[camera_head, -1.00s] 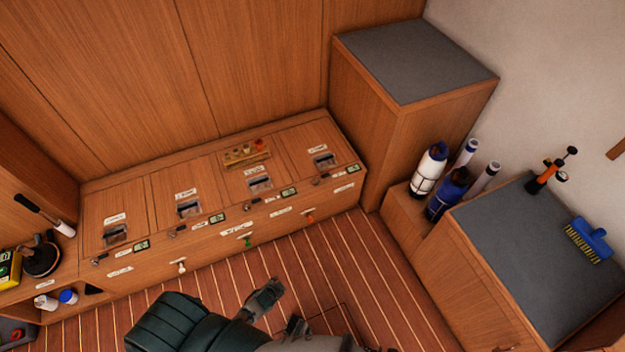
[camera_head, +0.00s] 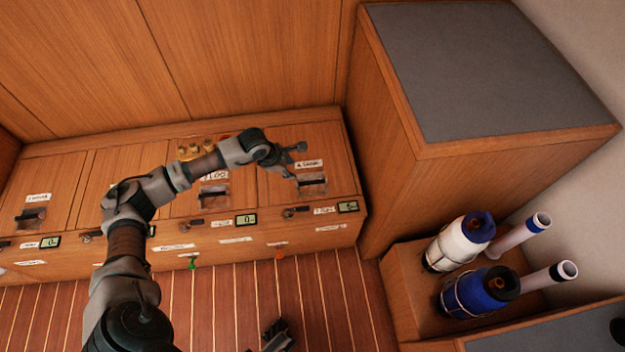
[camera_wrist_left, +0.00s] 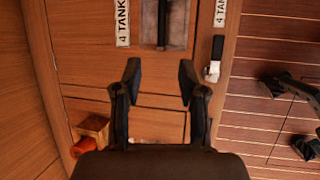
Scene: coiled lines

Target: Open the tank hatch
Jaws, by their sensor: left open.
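The tank hatch labelled 4 (camera_head: 285,195) is a closed wooden lid at the right end of the bench, with a recessed dark handle (camera_head: 312,184). In the left wrist view the handle (camera_wrist_left: 163,20) is at the top, beside a "4 TANK" label (camera_wrist_left: 122,22). My left gripper (camera_head: 296,163) is open and empty, above this lid and just left of the handle. In the left wrist view its fingertips (camera_wrist_left: 160,75) are apart and point towards the handle. Part of my right gripper (camera_head: 275,335) shows at the bottom; its jaws are unclear.
A grey-topped wooden cabinet (camera_head: 500,140) stands right of the bench. White and blue bottles (camera_head: 470,240) stand in a holder at lower right. A wooden block with brass parts (camera_head: 195,147) and a red knob (camera_wrist_left: 83,147) is behind the forearm. The striped floor (camera_head: 340,310) in front is mostly clear.

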